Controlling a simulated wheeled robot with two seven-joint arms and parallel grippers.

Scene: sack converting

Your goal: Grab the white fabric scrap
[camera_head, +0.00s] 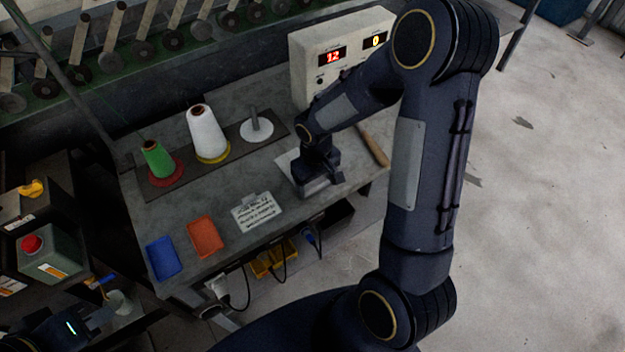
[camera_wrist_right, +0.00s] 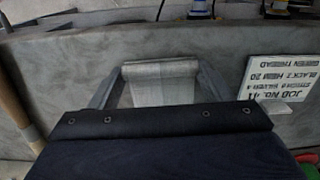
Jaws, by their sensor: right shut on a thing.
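The white fabric scrap (camera_wrist_right: 162,84) shows in the right wrist view between the two fingers of my right gripper (camera_wrist_right: 160,72), with a folded or rolled upper edge. The gripper is shut on it. In the head view my right gripper (camera_head: 316,186) is low over the right front part of the workbench, and a pale edge of the scrap (camera_head: 287,161) shows beside it. The rest is hidden by the gripper. I cannot tell whether the scrap touches the bench. My left gripper (camera_head: 92,318) is at the lower left, dark and partly cut off; its fingers are unclear.
The grey workbench (camera_head: 186,210) holds a green cone (camera_head: 157,158), a white cone (camera_head: 206,133), an empty spindle (camera_head: 256,128), blue (camera_head: 163,258) and orange (camera_head: 205,237) trays and a job card (camera_head: 257,212). A wooden-handled tool (camera_head: 374,148) and control box (camera_head: 312,55) are near my right arm.

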